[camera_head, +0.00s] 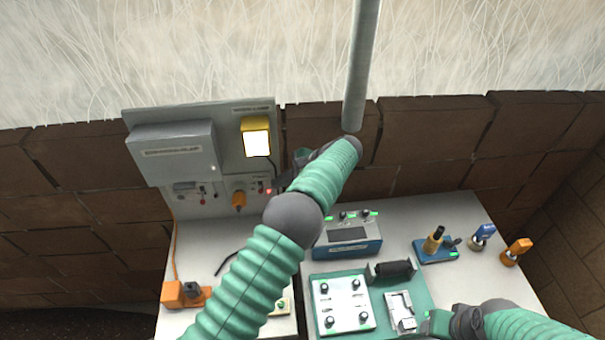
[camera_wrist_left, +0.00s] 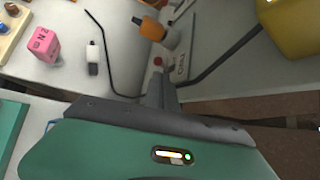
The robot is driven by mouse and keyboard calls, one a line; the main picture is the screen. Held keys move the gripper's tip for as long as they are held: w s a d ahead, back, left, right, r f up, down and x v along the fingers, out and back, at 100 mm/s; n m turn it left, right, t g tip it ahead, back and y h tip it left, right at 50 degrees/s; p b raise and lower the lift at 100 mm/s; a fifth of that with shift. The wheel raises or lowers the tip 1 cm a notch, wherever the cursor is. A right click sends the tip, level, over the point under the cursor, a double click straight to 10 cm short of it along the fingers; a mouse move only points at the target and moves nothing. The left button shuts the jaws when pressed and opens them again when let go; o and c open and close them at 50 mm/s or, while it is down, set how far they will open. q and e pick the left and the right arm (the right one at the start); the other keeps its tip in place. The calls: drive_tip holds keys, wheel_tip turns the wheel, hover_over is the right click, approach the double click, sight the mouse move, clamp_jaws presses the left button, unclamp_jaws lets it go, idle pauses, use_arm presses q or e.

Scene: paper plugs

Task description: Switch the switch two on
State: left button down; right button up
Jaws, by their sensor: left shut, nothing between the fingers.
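The grey wall panel (camera_head: 132,120) stands at the back left of the table, with small controls along its lower part. A small red light or button (camera_head: 268,191) glows there beside the left gripper. The same red spot (camera_wrist_left: 158,62) shows just beyond my fingers in the left wrist view, beside a labelled strip. I cannot tell which control is switch two. My left gripper (camera_head: 279,185) is shut and empty, close to the panel; its fingers (camera_wrist_left: 160,86) show in the wrist view, and contact is unclear. My right gripper (camera_head: 452,322) is low at the right, its jaws unclear.
An orange knob (camera_head: 238,199) sits left of the red light. A yellow lamp box (camera_head: 256,137) is above it. A blue meter box (camera_head: 347,240), a teal mat with a white knob plate (camera_head: 342,303) and orange and blue plugs (camera_head: 516,251) occupy the table.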

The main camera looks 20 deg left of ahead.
use_arm(q)
drive_tip(key=p+v, duration=0.4)
drive_tip(key=v, duration=0.8)
drive_tip(key=shift+w+d, duration=0.25)
drive_tip(key=shift+d, duration=0.05)
drive_tip(key=shift+w+d+f, duration=0.1)
drive_tip(key=shift+f, duration=0.05)
drive_tip(key=s+a+f+n+h+b, duration=0.4)
drive_tip(key=s+a+f+h, duration=0.1)
drive_tip(key=s+d+f+n+t+h+b, duration=0.1)
drive_tip(key=s+f+n+h, duration=0.1)
drive_tip(key=s, duration=1)
drive_tip(key=s+d+f+n+t+h+b, duration=0.2)
drive_tip(key=s+f+n, duration=0.3)
drive_tip(key=s, duration=0.7)
drive_tip(key=shift+d+f, duration=0.2)
drive_tip(key=shift+d, duration=0.05)
